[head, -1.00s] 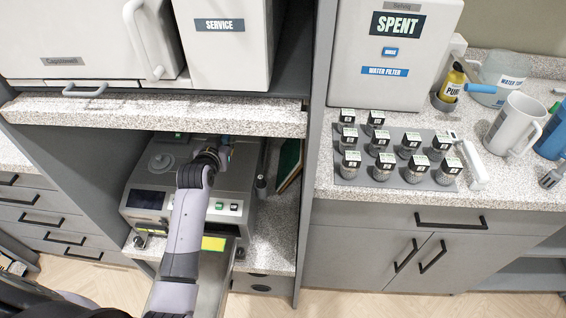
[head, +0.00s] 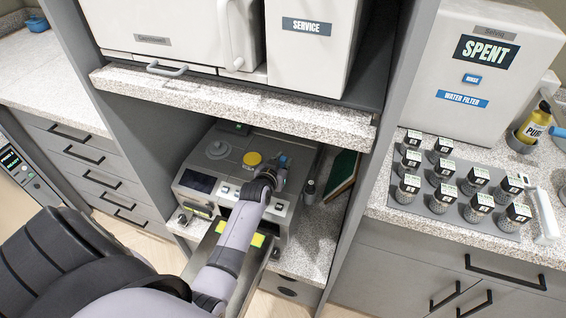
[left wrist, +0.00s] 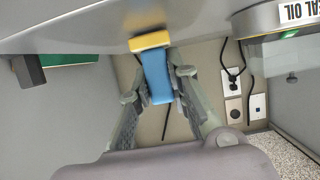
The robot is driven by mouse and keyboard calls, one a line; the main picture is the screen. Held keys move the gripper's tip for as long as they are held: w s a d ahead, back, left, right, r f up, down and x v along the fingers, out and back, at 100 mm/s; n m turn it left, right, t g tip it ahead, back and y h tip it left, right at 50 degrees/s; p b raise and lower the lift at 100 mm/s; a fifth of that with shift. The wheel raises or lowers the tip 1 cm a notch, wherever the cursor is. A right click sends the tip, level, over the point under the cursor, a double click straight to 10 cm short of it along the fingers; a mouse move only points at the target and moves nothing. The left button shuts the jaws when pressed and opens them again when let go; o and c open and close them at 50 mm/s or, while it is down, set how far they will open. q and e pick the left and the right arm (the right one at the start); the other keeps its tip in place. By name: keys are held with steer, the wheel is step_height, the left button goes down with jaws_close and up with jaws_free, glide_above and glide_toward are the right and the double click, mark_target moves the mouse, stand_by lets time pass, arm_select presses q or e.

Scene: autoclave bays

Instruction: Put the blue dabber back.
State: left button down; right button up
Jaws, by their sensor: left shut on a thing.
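My left gripper (head: 274,176) is over the right part of the grey machine (head: 195,182) in the bay below the shelf. It is shut on the blue dabber (left wrist: 158,78), which sits between the fingers in the left wrist view with a yellow end (left wrist: 150,41) beyond them. In the head view only a small blue part (head: 283,161) shows beside the fingers. A round yellow piece (head: 252,158) shows just left of the gripper; I cannot tell whether it belongs to the dabber or the machine. My right gripper is out of view.
A speckled shelf edge (head: 230,103) overhangs the machine. A small dark bottle (head: 309,190) and a green board (head: 342,172) stand to its right. Several jars stand on a grey mat (head: 411,218) on the right counter. The wrist view shows wall sockets (left wrist: 233,80) and a label reading "EAL OIL" (left wrist: 298,11).

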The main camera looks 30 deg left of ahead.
arm_select(q)
steer(key=c, duration=2)
jaws_free()
steer(key=shift+f, duration=0.2)
steer(key=o, duration=0.5)
steer(key=shift+r, duration=0.1)
steer(key=shift+r, duration=0.25)
steer(key=v, duration=1.2)
steer(key=shift+f, duration=0.15)
